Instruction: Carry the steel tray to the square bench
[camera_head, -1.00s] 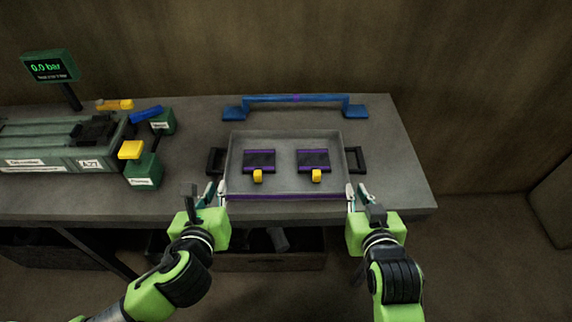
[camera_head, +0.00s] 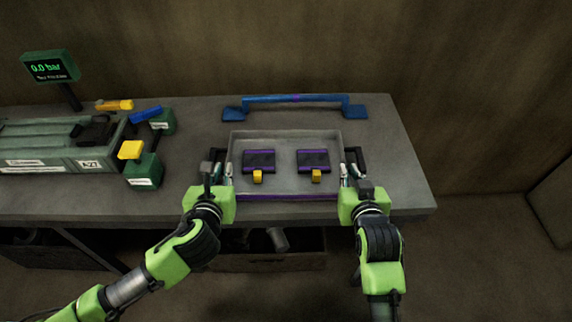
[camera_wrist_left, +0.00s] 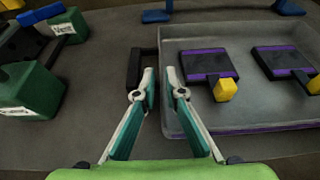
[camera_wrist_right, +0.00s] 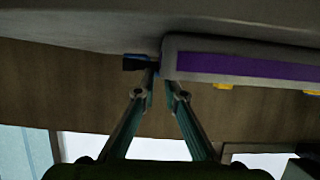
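The steel tray (camera_head: 286,185) lies flat on a grey bench, with a purple stripe along its front and a black handle at each side. It also shows in the left wrist view (camera_wrist_left: 255,112). In it lie two black-and-purple pieces (camera_head: 259,160) (camera_head: 313,160) with yellow tabs. My right gripper (camera_wrist_right: 161,78) is at the right handle (camera_wrist_right: 136,62), fingers also slightly parted. Whether either touches its handle is unclear. No square bench can be identified.
A blue bar-shaped bracket (camera_head: 300,100) stands behind the tray. Green boxes (camera_head: 143,172) and a green machine block (camera_head: 45,150) are to the left, with a pressure display (camera_head: 50,66). Bench (camera_head: 400,150) surface right of the tray is clear. A dark bin (camera_head: 265,258) sits below.

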